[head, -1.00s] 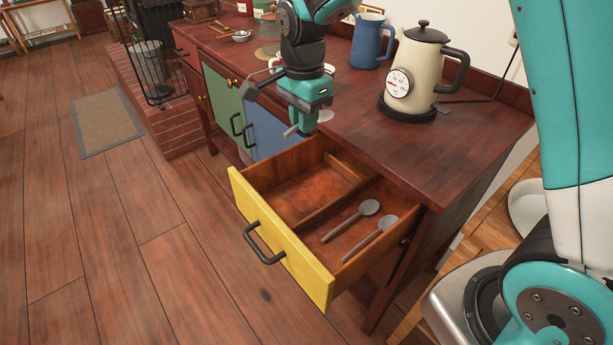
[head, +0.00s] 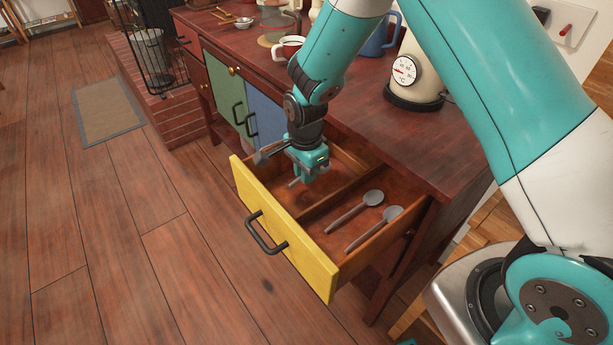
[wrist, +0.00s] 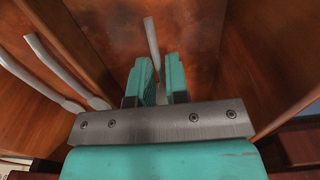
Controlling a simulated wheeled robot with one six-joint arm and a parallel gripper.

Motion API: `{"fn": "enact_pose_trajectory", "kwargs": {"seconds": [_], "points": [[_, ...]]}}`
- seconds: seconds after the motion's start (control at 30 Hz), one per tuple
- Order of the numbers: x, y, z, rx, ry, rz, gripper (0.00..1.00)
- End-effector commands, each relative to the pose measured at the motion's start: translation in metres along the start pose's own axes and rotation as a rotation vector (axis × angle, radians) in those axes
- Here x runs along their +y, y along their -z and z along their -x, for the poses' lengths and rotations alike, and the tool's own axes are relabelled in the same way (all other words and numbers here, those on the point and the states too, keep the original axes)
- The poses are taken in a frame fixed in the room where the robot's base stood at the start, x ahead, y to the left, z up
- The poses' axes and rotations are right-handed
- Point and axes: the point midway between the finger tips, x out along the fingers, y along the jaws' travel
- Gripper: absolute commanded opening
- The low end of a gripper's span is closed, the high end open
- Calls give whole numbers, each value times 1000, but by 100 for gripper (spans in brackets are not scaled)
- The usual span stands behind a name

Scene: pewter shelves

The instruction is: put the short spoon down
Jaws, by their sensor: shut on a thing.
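My gripper (head: 306,174) is shut on the short spoon. In the wrist view the short spoon's grey handle (wrist: 152,38) sticks out from between the teal fingers (wrist: 157,82); its other end is mostly hidden by the gripper. The spoon is held low over the left, larger compartment of the open drawer with a yellow front (head: 285,245). I cannot tell whether it touches the drawer floor. Two other grey spoons, one (head: 358,209) nearer the divider and one (head: 377,228) nearer the right wall, lie in the right compartment.
A wooden divider (head: 338,196) separates the drawer's compartments. On the dark red counter (head: 430,150) above stand a cream kettle (head: 416,80), a blue jug (head: 376,42) and a red-and-white mug (head: 290,46). The floor in front of the drawer is clear.

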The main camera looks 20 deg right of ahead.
Motion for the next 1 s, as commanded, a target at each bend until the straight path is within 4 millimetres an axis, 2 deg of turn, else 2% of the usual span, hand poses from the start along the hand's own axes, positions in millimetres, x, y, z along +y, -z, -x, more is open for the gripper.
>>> {"fn": "enact_pose_trajectory", "kwargs": {"seconds": [0.03, 0.13, 0.63, 0.67, 0.77, 1.0], "points": [[0, 0, -9, 0, -2, 0, 0], [0, 0, -17, 0, 0, 0, 0], [0, 0, -26, 0, 1, -1, 0], [0, 0, -26, 0, 1, -1, 17], [0, 0, -25, 0, 1, -1, 40], [0, 0, -25, 0, 1, -1, 40]]}}
